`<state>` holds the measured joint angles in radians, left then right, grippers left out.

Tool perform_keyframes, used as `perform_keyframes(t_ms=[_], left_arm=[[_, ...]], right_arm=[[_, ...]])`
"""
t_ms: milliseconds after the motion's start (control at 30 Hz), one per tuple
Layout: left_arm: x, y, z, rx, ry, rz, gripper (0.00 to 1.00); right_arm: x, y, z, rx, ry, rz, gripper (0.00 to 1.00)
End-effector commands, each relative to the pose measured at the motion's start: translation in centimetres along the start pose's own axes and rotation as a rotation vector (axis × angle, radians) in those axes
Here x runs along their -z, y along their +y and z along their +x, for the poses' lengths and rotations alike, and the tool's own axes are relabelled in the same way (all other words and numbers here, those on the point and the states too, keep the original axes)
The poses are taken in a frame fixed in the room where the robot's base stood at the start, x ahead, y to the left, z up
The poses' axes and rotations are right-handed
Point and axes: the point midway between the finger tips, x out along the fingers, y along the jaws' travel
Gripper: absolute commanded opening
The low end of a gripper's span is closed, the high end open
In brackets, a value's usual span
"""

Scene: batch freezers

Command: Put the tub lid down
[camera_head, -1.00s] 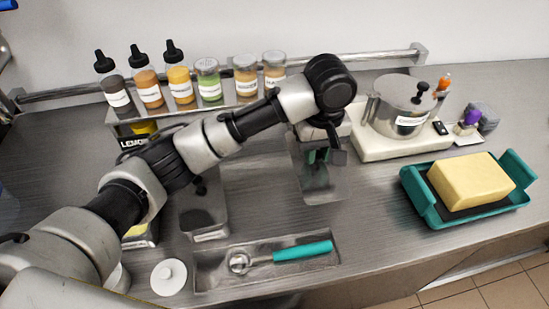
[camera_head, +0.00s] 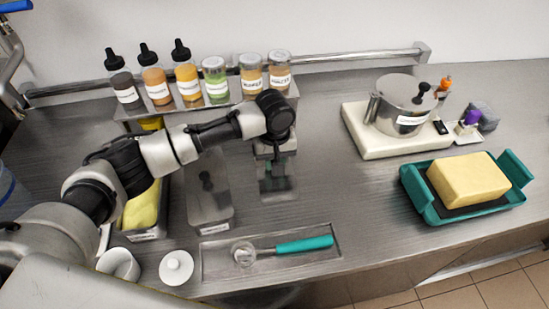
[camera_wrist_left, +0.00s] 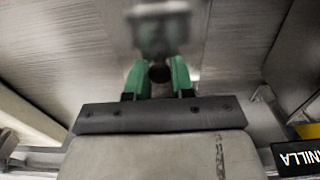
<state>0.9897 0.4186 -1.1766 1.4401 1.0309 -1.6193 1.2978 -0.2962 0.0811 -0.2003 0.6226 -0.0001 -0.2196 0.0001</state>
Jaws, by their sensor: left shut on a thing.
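The tub lid (camera_head: 279,190) is a grey metal plate with a dark knob, below my left gripper (camera_head: 274,172) over the middle of the counter. In the left wrist view my green fingers (camera_wrist_left: 158,80) are closed around the dark knob, and the blurred lid (camera_wrist_left: 160,28) shows beyond them. I cannot tell whether the lid touches the counter. Left of it stand an open metal tub with yellow contents (camera_head: 143,208) and a tub with a metal, black-knobbed lid (camera_head: 208,200). My right gripper is not in view.
A metal tray (camera_head: 325,254) with a teal-handled scoop (camera_head: 300,245) lies in front. Bottles and jars stand on a rack behind. A pot (camera_head: 402,108) on a white base and a teal tray (camera_head: 435,215) with a yellow block are right. Bare counter (camera_head: 335,190) lies between.

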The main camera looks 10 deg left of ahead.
Motion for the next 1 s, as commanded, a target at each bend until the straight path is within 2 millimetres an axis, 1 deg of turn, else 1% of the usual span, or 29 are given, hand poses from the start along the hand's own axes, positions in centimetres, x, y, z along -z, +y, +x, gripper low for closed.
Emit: perform_keyframes(t_ms=[333,367,500,833,933,1000], left_arm=[[0.0,0.0,0.3,0.0,-0.001,0.0,0.0],[0.0,0.0,0.3,0.0,0.0,0.0,0.28],[0.0,0.0,0.3,0.0,0.0,0.0,0.49],[0.0,0.0,0.0,-0.001,0.002,0.001,0.49],[0.1,0.1,-1.2,-0.002,0.002,0.0,0.49],[0.1,0.1,-2.4,-0.003,0.003,0.002,0.49]], right_arm=[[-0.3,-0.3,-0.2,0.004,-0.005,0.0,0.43],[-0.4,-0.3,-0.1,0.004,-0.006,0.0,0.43],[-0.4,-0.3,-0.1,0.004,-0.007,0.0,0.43],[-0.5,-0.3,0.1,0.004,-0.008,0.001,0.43],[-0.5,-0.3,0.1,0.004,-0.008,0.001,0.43],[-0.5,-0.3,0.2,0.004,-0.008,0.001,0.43]])
